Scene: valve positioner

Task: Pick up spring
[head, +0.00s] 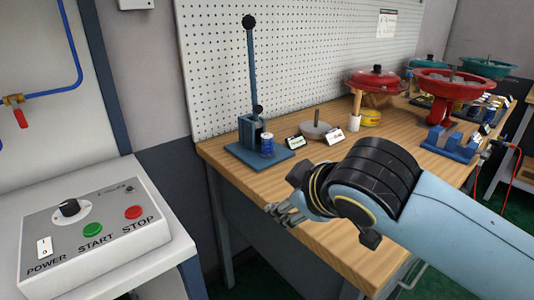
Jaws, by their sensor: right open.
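My right gripper (286,214) hangs over the front edge of the wooden workbench (318,230), left of its middle. It is open, and I see nothing between its fingers. My right arm comes in from the right and covers part of the bench. I cannot make out a spring for certain. A small blue cylinder (267,145) stands upright on the blue base of a lever press (250,100); it is too small to tell what it is. The gripper is in front of it and apart from it. My left gripper is not in view.
A grey disc with a pin (316,131) and small labels stand beside the press. Red housings (440,90) and a blue block (450,143) stand farther right. A control box (95,232) with START and STOP buttons is at left. The front bench strip looks clear.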

